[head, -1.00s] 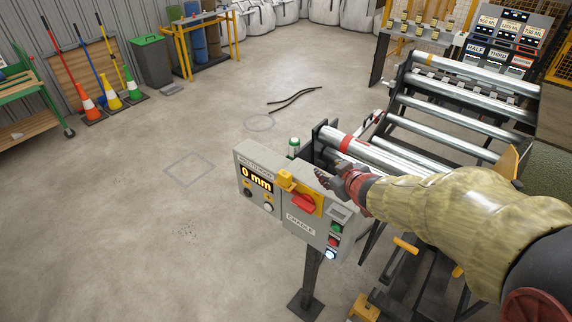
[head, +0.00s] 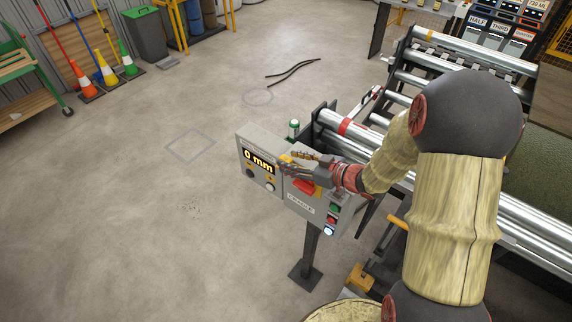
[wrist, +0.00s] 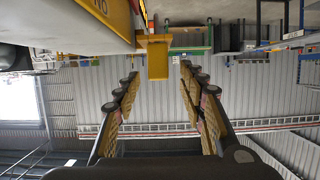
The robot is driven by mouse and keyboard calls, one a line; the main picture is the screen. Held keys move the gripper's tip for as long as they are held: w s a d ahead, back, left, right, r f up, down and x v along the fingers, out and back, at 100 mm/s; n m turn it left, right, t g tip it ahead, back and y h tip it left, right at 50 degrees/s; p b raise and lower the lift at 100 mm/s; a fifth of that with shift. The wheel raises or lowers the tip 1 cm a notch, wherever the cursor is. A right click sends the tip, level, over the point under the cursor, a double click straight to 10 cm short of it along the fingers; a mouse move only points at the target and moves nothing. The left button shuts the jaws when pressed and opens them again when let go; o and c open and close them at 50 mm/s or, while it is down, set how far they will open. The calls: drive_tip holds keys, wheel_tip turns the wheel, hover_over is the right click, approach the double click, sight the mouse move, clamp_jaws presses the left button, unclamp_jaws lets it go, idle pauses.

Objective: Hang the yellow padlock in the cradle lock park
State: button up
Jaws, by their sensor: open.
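A yellow block that looks like the yellow padlock (wrist: 157,60) shows in the wrist view at the edge of a grey box with a yellow plate (wrist: 112,14). My gripper (wrist: 160,74) is open, its two fingers apart, with the block near the gap between the fingertips. I cannot tell if they touch it. In the head view my gripper (head: 289,164) is at the top of the grey control box (head: 299,208) labelled CRADLE, in front of its yellow plate and red switch (head: 304,187). The fingers mostly hide the padlock there. I cannot make out a separate lock park.
The box stands on a dark post (head: 310,255), with a 0 mm display (head: 258,162) on its left part. A green-topped beacon (head: 294,129) rises behind it. Steel rollers (head: 440,75) fill the right side.

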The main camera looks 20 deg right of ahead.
drive_tip(key=shift+x, duration=1.45)
drive_tip(key=shift+c, duration=1.3)
drive_tip(key=c, duration=0.8)
clamp_jaws()
